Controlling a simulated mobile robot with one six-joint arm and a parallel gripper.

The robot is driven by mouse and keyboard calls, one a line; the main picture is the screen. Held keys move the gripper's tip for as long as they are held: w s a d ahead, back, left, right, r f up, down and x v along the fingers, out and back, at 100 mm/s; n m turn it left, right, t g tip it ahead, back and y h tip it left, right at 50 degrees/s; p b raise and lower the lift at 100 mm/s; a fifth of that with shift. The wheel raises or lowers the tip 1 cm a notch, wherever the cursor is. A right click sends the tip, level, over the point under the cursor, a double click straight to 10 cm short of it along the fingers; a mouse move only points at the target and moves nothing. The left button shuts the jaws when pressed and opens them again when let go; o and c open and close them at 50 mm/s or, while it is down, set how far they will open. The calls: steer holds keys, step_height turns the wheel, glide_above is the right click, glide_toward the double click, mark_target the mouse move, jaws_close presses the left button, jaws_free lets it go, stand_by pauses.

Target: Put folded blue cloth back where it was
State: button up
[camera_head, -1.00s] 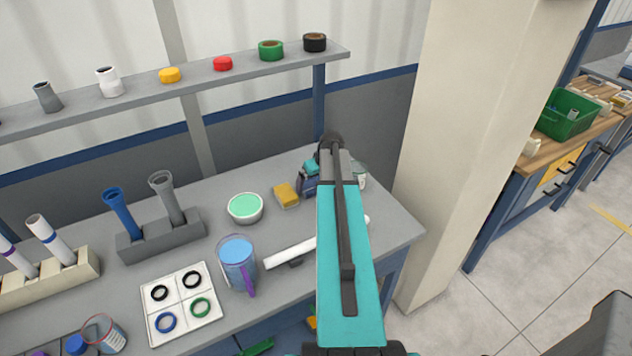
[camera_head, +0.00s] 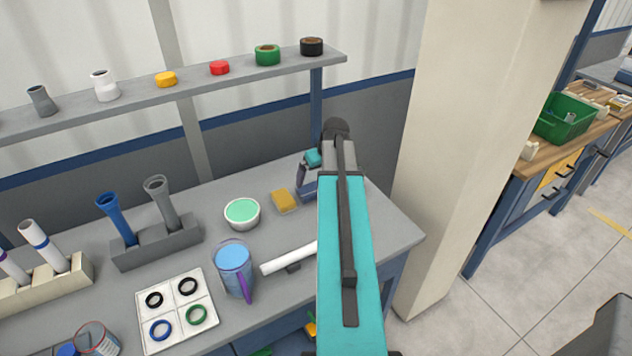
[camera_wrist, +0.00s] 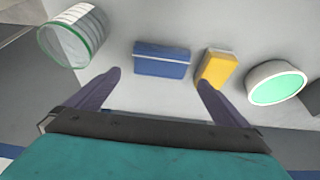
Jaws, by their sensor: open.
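The folded blue cloth (camera_wrist: 162,60) lies flat on the grey bench in the wrist view. In the head view the cloth (camera_head: 308,192) shows just left of my arm, partly covered by it. My gripper (camera_wrist: 158,79) is open and empty. Its two purple fingers stand on either side of the cloth in the picture, with gaps between them and it. In the head view my arm and wrist hide most of the gripper.
A yellow sponge (camera_wrist: 216,69) lies close right of the cloth, near my right finger. A green-rimmed clear jar (camera_wrist: 73,37) is to the left. A white bowl with green contents (camera_head: 242,213), a purple-handled jug (camera_head: 234,268) and a white pipe (camera_head: 288,258) are also on the bench.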

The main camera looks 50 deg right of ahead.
steer(key=shift+b+v, duration=0.45)
steer(key=shift+v, duration=1.85)
